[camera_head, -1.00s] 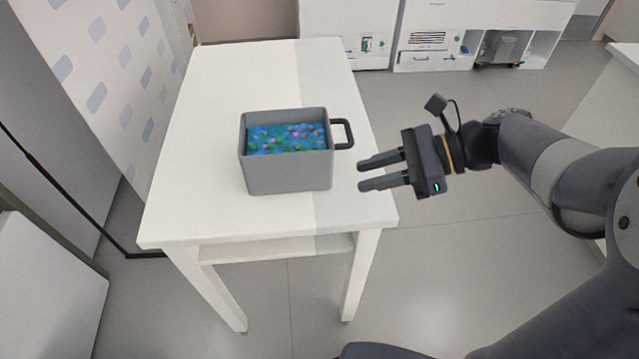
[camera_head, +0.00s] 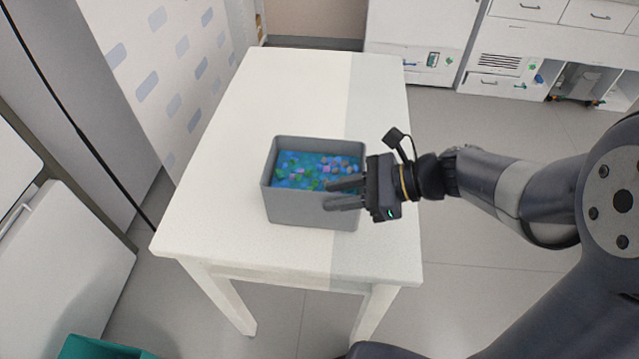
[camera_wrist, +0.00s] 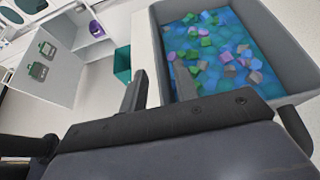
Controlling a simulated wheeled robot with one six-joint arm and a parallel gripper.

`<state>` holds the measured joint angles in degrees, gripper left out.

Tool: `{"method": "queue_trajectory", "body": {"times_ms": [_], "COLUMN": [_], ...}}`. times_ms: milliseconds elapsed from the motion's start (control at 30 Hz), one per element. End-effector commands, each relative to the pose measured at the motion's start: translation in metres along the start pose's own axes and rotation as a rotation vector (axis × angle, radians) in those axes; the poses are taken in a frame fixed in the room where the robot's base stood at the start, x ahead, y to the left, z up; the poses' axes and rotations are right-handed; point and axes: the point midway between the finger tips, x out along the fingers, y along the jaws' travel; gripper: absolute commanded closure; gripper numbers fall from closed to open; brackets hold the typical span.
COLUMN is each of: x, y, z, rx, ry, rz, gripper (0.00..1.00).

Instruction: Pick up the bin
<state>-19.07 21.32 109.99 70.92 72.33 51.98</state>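The bin (camera_head: 292,208) is a grey open box holding several small coloured blocks on a blue bottom. It stands upright on the white table (camera_head: 240,110). My gripper (camera_head: 327,194) is open, its two fingers overlapping the bin's right side in the head view. I cannot tell whether they touch it. Nothing is visibly held.
The table's left and far parts are clear. A patterned panel (camera_head: 165,65) stands along its left side. White cabinets (camera_head: 510,60) stand beyond at the back right. A teal box (camera_head: 100,347) shows at the lower left edge, and a teal box (camera_wrist: 122,65) shows in the wrist view.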

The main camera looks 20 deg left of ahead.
Motion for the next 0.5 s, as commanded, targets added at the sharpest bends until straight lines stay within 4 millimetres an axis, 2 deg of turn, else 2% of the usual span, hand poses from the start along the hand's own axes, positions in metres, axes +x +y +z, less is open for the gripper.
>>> {"method": "queue_trajectory", "body": {"times_ms": [100, 333, 500], "x": [0.0080, 0.0088, 0.0086], "y": [0.0004, 0.0001, 0.0001], "z": [-0.0002, -0.0005, -0.0004], "rx": [0.000, 0.000, 0.001], "ry": [0.001, 0.001, 0.001], "rz": [0.001, 0.000, -0.001], "gripper": [0.71, 0.71, 0.85]}}
